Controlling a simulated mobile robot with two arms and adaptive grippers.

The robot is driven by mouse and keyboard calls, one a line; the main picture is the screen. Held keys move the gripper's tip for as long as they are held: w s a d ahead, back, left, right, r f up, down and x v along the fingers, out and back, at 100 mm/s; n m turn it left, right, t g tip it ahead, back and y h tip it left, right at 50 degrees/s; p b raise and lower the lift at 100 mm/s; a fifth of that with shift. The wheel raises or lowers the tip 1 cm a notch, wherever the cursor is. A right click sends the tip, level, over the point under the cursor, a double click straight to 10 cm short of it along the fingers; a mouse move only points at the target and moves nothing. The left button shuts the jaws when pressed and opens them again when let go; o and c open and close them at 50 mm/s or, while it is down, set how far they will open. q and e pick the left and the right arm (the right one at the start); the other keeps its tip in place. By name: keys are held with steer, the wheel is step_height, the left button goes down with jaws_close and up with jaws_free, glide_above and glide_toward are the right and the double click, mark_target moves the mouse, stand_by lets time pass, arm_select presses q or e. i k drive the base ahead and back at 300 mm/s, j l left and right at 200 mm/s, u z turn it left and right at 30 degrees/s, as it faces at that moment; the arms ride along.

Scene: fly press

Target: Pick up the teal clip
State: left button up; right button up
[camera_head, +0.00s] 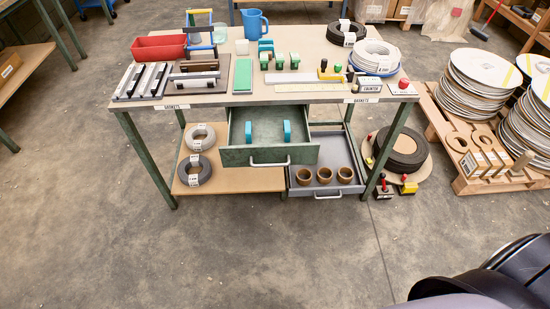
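A teal clip-like piece (266,46) stands on the tabletop near its back middle, just right of a small white cup. Two more teal pieces stand upright in the open green drawer, one on the left (249,132) and one on the right (287,131). I cannot tell from shape alone which of these is the clip. Neither of my grippers shows in the head view. Dark rounded parts fill the lower right corner, with no fingertips visible.
The worktable (335,91) holds a red bin (159,48), a blue jug (255,23), green-handled pieces and cable coils. The green drawer (240,158) and a grey drawer (326,187) with brown rings stick out in front. A loaded pallet (448,125) stands right. The front floor is clear.

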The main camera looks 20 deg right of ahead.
mark_target(286, 128)
steer(key=z, duration=1.3)
steer(key=i+j+z, duration=0.15)
steer(key=j+z, duration=0.35)
steer(key=j, duration=0.55)
steer(key=j+z, duration=0.45)
steer(key=j, duration=0.55)
steer(key=k, duration=0.05)
